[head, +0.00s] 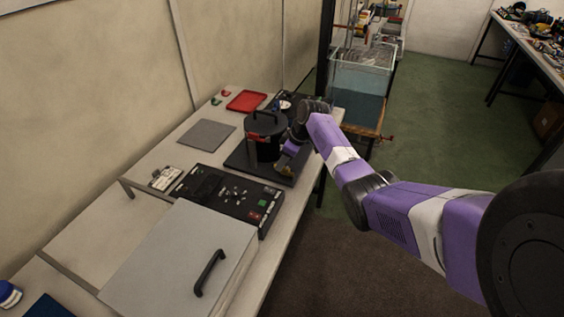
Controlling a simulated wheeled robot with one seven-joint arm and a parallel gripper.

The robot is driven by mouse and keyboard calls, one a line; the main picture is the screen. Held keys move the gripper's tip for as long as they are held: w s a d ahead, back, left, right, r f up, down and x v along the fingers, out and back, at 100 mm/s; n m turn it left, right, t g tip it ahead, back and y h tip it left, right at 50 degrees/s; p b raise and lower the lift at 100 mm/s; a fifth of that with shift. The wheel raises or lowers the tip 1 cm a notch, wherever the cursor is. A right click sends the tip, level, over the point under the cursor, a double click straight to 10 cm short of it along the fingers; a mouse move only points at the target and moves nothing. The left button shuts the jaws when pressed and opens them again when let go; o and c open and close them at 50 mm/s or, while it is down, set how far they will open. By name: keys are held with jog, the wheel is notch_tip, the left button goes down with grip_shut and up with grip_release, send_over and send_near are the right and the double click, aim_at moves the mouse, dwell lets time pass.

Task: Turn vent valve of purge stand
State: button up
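The purge stand appears to be the dark base plate (243,160) on the bench, with a black cylinder (264,146) upright on it. The cylinder has a dark top handle (264,118) and a small red part (253,136) on its side. A small brass-coloured part (286,171) sits low at the cylinder's right; I cannot tell if it is the vent valve. My gripper (289,152) is close beside the cylinder's right side, pointing down and left. Its fingers are too small and partly hidden, so their opening and any contact cannot be told.
A black control panel (215,190) with buttons lies in front of the stand. A grey mat (206,135) and a red tray (247,101) lie behind. A grey box with a handle (175,265) fills the near bench. A water tank (360,85) stands beyond.

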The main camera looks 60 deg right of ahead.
jog(key=shift+w+f, duration=0.15)
jog(key=shift+f, duration=0.25)
grip_shut()
